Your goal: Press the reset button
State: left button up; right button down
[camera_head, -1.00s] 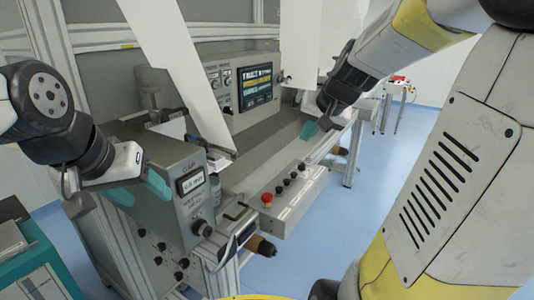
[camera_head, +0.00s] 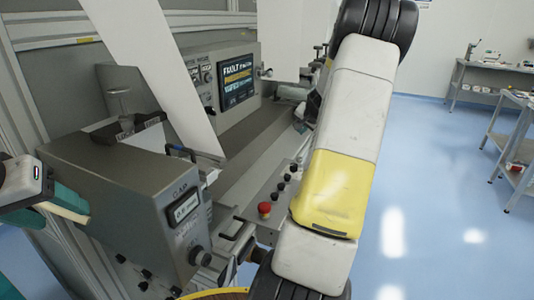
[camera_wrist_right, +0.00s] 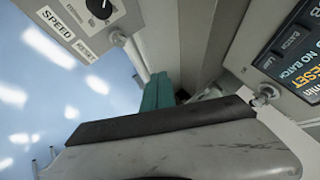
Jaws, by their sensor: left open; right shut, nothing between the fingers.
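A grey control box with a red mushroom button (camera_head: 264,209) and several small black knobs or buttons (camera_head: 281,186) runs along the machine's front. My right arm covers part of it in the head view. The right wrist view shows a panel with a dial (camera_wrist_right: 101,8), a SPEED label and a smaller label like RESET (camera_wrist_right: 92,54), whose control I cannot make out. My right gripper's teal fingers (camera_wrist_right: 157,92) are shut and empty, apart from that panel; the head view mostly hides them. My left gripper (camera_head: 62,205) is open at the far left, beside the GAP box.
The machine's screen (camera_head: 237,80) shows FAULT text; part of it also shows in the right wrist view (camera_wrist_right: 300,60). The GAP box (camera_head: 140,205) stands front left. White sheet material (camera_head: 150,60) hangs ahead. Side tables (camera_head: 490,90) stand far right on clear blue floor.

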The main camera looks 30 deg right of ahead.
aim_at(300, 159)
dwell(0.3)
jog(key=shift+f, duration=4.4)
jog(key=shift+f, duration=0.15)
jog(key=shift+f, duration=0.25)
jog(key=shift+f, duration=0.6)
jog(key=shift+r, duration=1)
jog(key=shift+r, duration=0.1)
jog(key=shift+r, duration=2.4)
